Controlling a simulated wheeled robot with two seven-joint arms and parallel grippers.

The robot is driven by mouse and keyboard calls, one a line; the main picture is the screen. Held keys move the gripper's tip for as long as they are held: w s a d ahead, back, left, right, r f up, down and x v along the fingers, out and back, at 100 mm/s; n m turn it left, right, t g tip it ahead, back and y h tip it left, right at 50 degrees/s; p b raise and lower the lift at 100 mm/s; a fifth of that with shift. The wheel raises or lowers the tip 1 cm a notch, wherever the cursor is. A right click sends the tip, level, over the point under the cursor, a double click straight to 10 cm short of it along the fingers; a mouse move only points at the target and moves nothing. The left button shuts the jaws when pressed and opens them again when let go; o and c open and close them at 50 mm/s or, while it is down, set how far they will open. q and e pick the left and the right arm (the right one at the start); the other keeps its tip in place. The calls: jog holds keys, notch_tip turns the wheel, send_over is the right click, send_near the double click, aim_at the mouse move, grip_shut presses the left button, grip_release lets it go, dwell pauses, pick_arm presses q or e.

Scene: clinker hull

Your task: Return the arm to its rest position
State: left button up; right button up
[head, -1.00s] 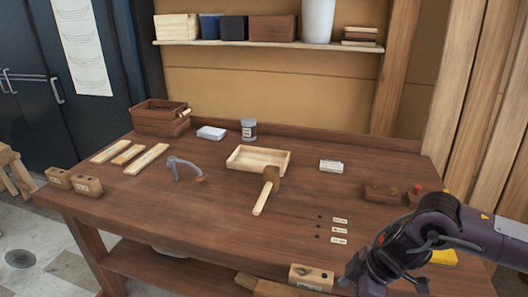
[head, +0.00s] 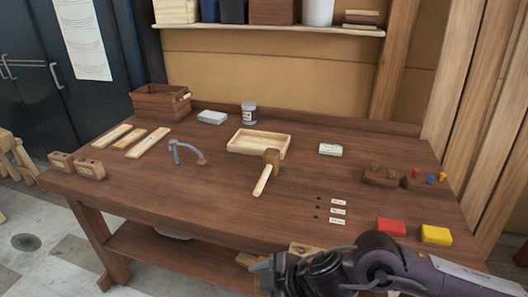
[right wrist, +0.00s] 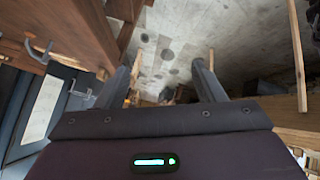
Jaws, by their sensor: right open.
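My right arm comes in at the lower right of the head view, low at the front edge of the workbench (head: 130,205). Its gripper (head: 262,275) is at the bottom of that view, in front of the bench and beside a light wooden block, with its fingers only partly visible. In the right wrist view the two fingers of the gripper (right wrist: 164,85) stand apart with nothing between them, and floor shows beyond. My left gripper is in neither view.
On the bench are a mallet (head: 267,172), a shallow tray (head: 233,151), a grey hooked tool (head: 184,151), a tin (head: 248,113), a red block (head: 391,227), a yellow block (head: 436,235), wooden strips (head: 149,142) and a brown crate (head: 158,101). The bench's middle front is clear.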

jog(key=a+r+m+t+y, duration=0.2)
jog(key=a+r+m+t, duration=0.15)
jog(key=a+r, duration=0.25)
jog(key=s+d+f+m+h, duration=0.1)
jog(key=d+f+m+h, duration=0.3)
jog(key=d, duration=0.5)
jog(key=s+d+f+m+h, duration=0.1)
jog(key=d+f+m+h, duration=0.1)
jog(key=d+m+h, duration=0.5)
jog(key=s+d+f+m+g, duration=0.2)
jog(key=s+d+f+g, duration=0.2)
jog(key=s+d+f, duration=0.45)
notch_tip(320, 180, down, 31)
jog(key=s+d+g+b, duration=0.1)
jog(key=s+d+b, duration=0.1)
jog(key=b, duration=0.1)
jog(key=s+d+f+b, duration=0.1)
jog(key=s+d+f, duration=0.1)
jog(key=s+f, duration=0.7)
jog(key=s+d+f+g+b, duration=0.1)
jog(key=s+f, duration=0.9)
jog(key=f, duration=0.1)
jog(key=shift+s+d+f+y, duration=0.15)
jog(key=shift+s+d+y, duration=0.15)
jog(key=shift+d, duration=0.1)
jog(key=shift+n, duration=0.25)
